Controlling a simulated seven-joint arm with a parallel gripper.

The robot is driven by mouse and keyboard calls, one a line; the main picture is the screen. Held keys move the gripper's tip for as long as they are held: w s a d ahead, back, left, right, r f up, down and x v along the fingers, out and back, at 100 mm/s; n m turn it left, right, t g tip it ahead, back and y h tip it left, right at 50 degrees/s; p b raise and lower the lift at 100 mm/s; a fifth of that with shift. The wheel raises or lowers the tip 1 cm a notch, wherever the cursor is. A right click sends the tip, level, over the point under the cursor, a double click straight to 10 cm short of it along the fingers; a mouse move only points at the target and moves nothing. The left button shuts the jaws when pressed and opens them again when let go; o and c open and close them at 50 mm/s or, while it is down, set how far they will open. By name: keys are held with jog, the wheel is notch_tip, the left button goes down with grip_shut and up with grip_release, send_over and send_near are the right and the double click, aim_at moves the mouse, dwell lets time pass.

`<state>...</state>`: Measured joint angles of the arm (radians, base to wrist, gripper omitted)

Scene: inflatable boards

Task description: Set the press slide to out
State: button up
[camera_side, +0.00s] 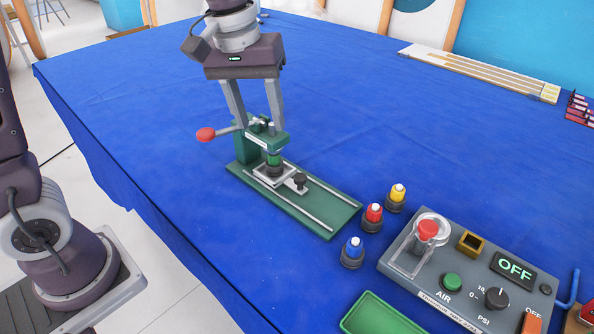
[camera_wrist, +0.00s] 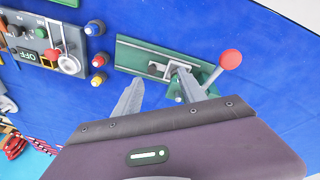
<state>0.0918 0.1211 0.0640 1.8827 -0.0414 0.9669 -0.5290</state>
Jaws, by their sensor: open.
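The green press (camera_side: 250,148) stands on a long green base plate (camera_side: 317,214) with rails on the blue table. Its slide (camera_side: 272,171), a light plate with a dark knob (camera_side: 299,181), sits under the press head, with the knob towards the front right. A lever with a red ball (camera_side: 206,134) sticks out to the left. My gripper (camera_side: 258,130) is open and empty, pointing down with its fingers around or just behind the press head; contact cannot be told. In the wrist view my gripper (camera_wrist: 165,92) has its fingers apart, with the slide knob (camera_wrist: 153,68) beyond them.
Blue (camera_side: 352,252), red (camera_side: 373,217) and yellow (camera_side: 396,197) capped pieces stand right of the base plate. A grey control box (camera_side: 470,280) reads OFF. A green tray (camera_side: 378,318) lies at the front.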

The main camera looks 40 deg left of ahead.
aim_at(301, 176)
jog(key=w+f+n, duration=0.1)
jog(key=w+f, duration=0.1)
jog(key=f, duration=0.1)
jog(key=w+d+f+n+g, duration=0.1)
jog(key=w+f, duration=0.5)
jog(key=shift+w+d+f+n+g, duration=0.15)
jog(key=shift+d+n+g, duration=0.1)
jog(key=shift+n+g, duration=0.15)
notch_tip(301, 176, down, 8)
jog(key=shift+w+r, duration=0.1)
jog(key=shift+w, duration=0.05)
grip_shut()
jog(key=shift+d, duration=0.1)
dwell(0.3)
